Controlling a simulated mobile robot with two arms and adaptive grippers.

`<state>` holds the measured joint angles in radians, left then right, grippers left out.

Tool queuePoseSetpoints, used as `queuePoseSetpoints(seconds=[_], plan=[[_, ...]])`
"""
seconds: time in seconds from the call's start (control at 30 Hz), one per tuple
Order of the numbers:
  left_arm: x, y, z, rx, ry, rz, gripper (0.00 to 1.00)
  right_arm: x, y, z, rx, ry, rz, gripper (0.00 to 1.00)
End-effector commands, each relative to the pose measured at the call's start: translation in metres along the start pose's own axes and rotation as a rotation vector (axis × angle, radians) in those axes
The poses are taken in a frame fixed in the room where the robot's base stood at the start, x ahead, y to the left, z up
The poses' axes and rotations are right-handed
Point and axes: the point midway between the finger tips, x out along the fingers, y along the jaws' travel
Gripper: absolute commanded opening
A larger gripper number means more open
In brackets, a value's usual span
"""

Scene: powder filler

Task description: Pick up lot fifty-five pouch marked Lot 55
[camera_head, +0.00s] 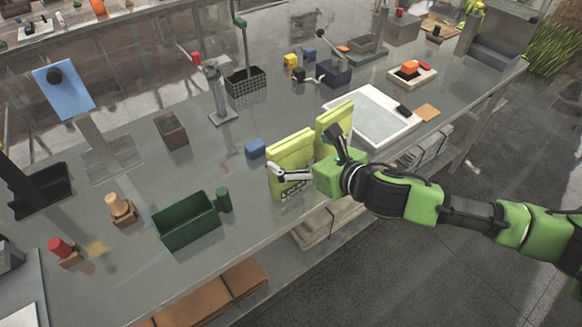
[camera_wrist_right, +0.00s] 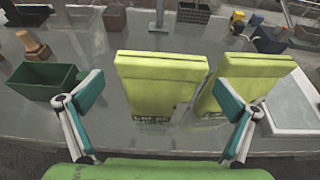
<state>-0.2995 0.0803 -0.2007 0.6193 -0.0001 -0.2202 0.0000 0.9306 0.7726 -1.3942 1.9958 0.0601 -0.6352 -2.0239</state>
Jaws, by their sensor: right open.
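Two yellow-green pouches stand upright side by side near the front edge of the grey counter. The left pouch (camera_head: 291,152) is in front of my right gripper (camera_head: 308,158); the right pouch (camera_head: 336,119) is just beyond one finger. In the right wrist view, the left pouch (camera_wrist_right: 160,82) is between the spread fingers of my right gripper (camera_wrist_right: 162,108), and the right pouch (camera_wrist_right: 245,80) is partly behind the right finger. Dark print low on the pouches is too small to read, so I cannot tell which is Lot 55. My right gripper is open and empty. My left gripper is out of view.
A dark green bin (camera_head: 186,222) stands left of the pouches, with a green cylinder (camera_head: 223,199) beside it. A small blue block (camera_head: 256,149) lies behind the left pouch. A white-framed tray (camera_head: 372,115) is to the right. Brown boxes (camera_head: 215,299) sit below the counter.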

Motion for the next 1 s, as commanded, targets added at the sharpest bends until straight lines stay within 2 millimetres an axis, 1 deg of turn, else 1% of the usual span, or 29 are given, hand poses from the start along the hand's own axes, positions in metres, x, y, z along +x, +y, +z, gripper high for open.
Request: queuePoseSetpoints(seconds=[0.03, 0.1, 0.3, 0.43, 0.63, 0.73, 0.77, 1.0], plan=[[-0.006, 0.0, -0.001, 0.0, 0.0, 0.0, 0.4, 0.006, 0.0, 0.003, 0.002, 0.001, 0.001, 1.0], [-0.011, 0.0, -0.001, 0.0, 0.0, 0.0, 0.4, 0.015, -0.001, 0.003, 0.003, 0.0, 0.001, 1.0], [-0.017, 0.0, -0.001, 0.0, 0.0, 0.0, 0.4, 0.038, -0.002, 0.001, 0.001, 0.0, 0.0, 1.0], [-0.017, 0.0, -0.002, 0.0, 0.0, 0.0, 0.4, 0.043, -0.002, 0.0, 0.001, 0.0, 0.001, 1.0], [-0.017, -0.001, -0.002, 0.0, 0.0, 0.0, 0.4, 0.043, -0.002, 0.0, 0.001, 0.0, 0.001, 1.0], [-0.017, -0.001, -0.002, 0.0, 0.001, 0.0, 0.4, 0.043, -0.002, 0.0, 0.001, 0.0, 0.001, 0.74], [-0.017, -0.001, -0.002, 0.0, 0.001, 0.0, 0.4, 0.043, -0.002, 0.0, 0.001, 0.0, 0.001, 0.72], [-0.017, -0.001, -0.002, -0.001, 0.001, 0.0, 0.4, 0.043, -0.002, 0.0, 0.001, 0.0, 0.0, 0.72]])
